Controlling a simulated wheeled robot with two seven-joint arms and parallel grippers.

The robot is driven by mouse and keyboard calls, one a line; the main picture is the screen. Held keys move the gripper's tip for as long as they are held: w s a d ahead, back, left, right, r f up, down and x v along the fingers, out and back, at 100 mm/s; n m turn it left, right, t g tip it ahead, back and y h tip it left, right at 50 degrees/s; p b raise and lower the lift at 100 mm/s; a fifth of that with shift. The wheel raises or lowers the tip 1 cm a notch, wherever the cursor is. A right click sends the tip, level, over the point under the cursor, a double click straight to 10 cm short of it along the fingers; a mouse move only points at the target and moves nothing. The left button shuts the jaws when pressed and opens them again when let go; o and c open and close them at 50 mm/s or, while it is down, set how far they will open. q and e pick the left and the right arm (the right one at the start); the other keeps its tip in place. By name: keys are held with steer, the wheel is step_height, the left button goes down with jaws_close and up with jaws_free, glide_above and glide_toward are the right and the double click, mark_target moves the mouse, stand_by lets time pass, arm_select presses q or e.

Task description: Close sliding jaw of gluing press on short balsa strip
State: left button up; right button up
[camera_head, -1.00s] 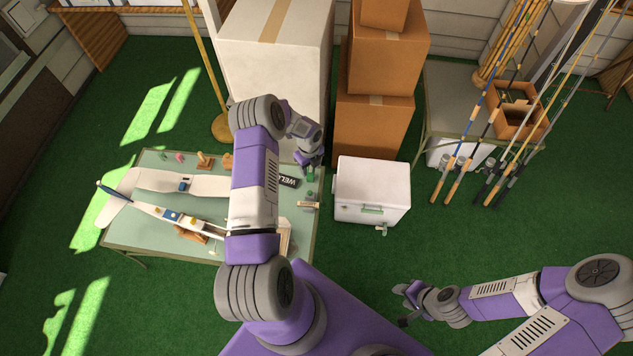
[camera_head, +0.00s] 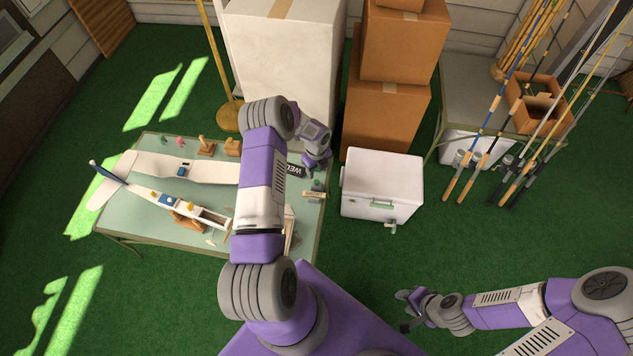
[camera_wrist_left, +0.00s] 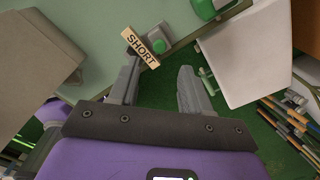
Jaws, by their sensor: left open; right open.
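A small device with a green part (camera_head: 317,185), apparently the gluing press, stands at the table's right edge. In the left wrist view its green part (camera_wrist_left: 158,45) sits on a grey block beside a wooden plate marked SHORT (camera_wrist_left: 140,47). I cannot make out the balsa strip or the jaw's position. My left gripper (camera_head: 317,165) is open and empty, just beyond the device in the head view. In the left wrist view my left gripper (camera_wrist_left: 160,68) has the SHORT plate near its left fingertip; contact is unclear. My right gripper (camera_head: 406,308) is open and empty, off the table.
A model airplane (camera_head: 160,208) lies on the green table (camera_head: 150,240). My left arm crosses over the table. A white cooler (camera_head: 382,185) stands on the floor to the right, with cardboard boxes (camera_head: 385,120) behind. A second green object (camera_wrist_left: 205,9) is at the wrist view's top.

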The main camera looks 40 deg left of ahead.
mark_target(316, 182)
arm_select(q)
step_height(316, 182, down, 7)
steer(key=shift+f+b, duration=0.15)
steer(key=shift+b, duration=0.9)
jaws_close()
